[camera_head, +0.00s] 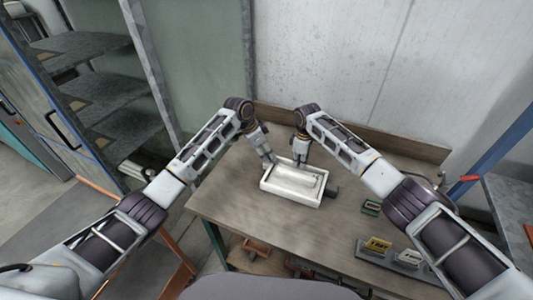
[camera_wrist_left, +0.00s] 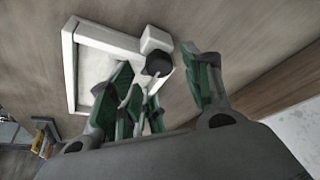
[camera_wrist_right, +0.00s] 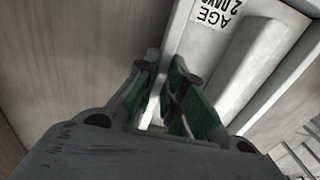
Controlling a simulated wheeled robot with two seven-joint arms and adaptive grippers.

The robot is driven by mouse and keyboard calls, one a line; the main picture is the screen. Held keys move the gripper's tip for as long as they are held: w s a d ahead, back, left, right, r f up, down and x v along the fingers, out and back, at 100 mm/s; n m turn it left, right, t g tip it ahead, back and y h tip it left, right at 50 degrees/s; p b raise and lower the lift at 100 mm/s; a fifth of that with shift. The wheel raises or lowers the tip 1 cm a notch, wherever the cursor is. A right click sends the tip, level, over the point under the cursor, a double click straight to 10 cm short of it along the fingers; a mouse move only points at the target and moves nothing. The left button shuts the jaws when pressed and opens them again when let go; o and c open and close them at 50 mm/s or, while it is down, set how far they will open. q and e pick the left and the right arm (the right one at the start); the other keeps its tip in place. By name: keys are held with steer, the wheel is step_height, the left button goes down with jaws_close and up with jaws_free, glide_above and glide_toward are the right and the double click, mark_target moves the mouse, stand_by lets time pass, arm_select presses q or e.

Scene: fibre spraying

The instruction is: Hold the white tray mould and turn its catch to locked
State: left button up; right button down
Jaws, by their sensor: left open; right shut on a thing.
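The white tray mould (camera_head: 266,186) lies on the wooden table in the head view. My right gripper (camera_head: 302,160) comes down on its far edge. In the right wrist view the right fingers (camera_wrist_right: 163,80) are closed on the mould's wall (camera_wrist_right: 188,40), beside a printed label. My left gripper (camera_head: 268,160) is at the mould's far left corner. In the left wrist view it is open (camera_wrist_left: 163,75), with a dark round catch (camera_wrist_left: 158,64) beside a white block (camera_wrist_left: 155,40) between its fingers. Contact with the catch and its setting cannot be told.
The wooden table (camera_head: 235,205) has free room left of and in front of the mould. A dark part (camera_head: 331,190) shows at the mould's right. A wall stands behind.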

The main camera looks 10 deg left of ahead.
arm_select(q)
steer(key=v, duration=0.9)
steer(key=shift+r, duration=0.35)
steer(key=shift+a, duration=0.1)
steer(key=shift+s, duration=0.1)
arm_select(e)
steer(key=c, duration=1.4)
jaws_free()
steer(key=shift+c, duration=0.2)
steer(key=shift+r, duration=0.1)
step_height(320, 180, up, 12)
arm_select(q)
steer(key=shift+s+f, duration=0.1)
arm_select(e)
steer(key=shift+s+f, duration=0.1)
steer(key=shift+f, duration=0.1)
